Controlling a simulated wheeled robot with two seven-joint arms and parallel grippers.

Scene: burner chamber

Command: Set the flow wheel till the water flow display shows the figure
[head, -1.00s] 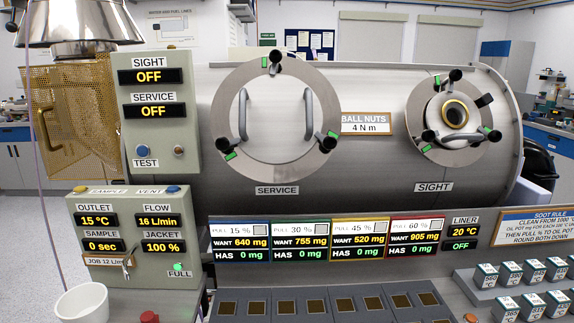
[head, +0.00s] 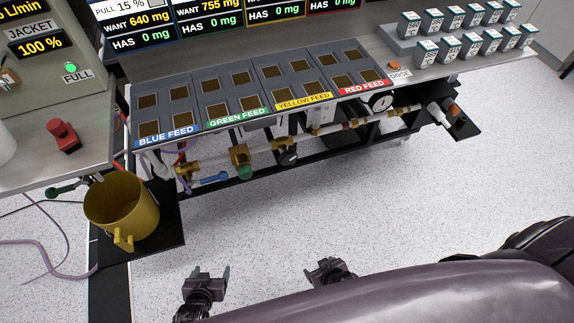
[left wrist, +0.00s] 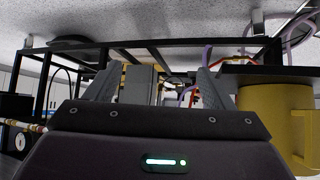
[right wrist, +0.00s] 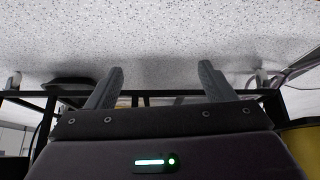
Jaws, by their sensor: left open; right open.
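The flow display (head: 20,12) is cut off at the top left of the head view; only "L/min" shows and its figure is out of view. Under the bench runs a pipe (head: 210,155) with valves. On it are a round green wheel (head: 245,171), a dark round knob (head: 288,158) and a blue lever (head: 212,179). I cannot tell which is the flow wheel. My left gripper (head: 206,277) is open and empty, low in front of the bench, apart from the pipe. My right gripper (head: 326,267) is open and empty to its right, also apart from the pipe.
A yellow pot (head: 122,207) stands on a black shelf (head: 165,230) at the left. It also shows in the left wrist view (left wrist: 275,125). A red button (head: 62,133) and a round gauge (head: 381,101) are in view. The speckled floor before the bench is clear.

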